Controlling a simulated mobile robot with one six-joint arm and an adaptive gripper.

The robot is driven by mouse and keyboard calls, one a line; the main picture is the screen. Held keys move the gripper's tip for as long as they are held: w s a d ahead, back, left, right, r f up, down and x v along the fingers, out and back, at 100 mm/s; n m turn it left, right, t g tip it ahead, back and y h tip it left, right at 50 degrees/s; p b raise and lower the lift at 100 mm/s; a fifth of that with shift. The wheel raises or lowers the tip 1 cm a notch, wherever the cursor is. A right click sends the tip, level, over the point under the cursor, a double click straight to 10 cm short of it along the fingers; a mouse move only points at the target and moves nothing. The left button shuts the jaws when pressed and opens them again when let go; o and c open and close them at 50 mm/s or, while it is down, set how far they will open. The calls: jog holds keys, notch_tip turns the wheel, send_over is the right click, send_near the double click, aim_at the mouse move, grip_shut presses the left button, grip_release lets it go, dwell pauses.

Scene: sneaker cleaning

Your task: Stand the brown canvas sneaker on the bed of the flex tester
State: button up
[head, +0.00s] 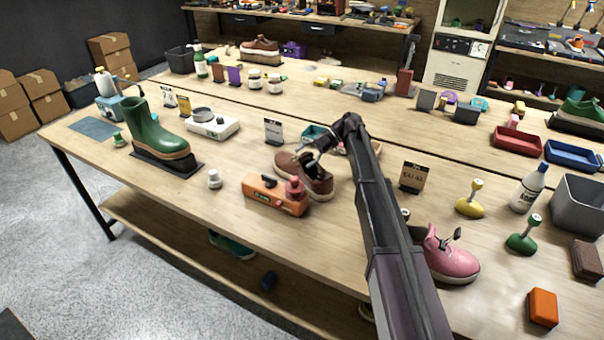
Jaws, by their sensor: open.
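A brown sneaker (319,185) with a pale sole sits near the middle of the front table, directly behind an orange machine. The orange machine (262,191) has a pink knob on its right end and partly covers the shoe; I cannot tell for sure that it is the flex tester, or whether the shoe rests on part of it. My gripper (314,161) is open at the shoe's upper, by its opening; contact cannot be told. My arm comes in from the lower right and hides what lies just right of the shoe.
A green boot (146,125) stands on a dark mat at left, near a white device (222,129). A small white bottle (214,179) is left of the orange machine. A pink shoe (452,263) is right of my arm. Sign cards (273,132) stand behind.

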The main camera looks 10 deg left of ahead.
grip_shut()
dwell(0.3)
jog(key=shift+r, duration=0.1)
notch_tip(320, 180, up, 10)
jog(key=p, duration=1)
dwell(0.8)
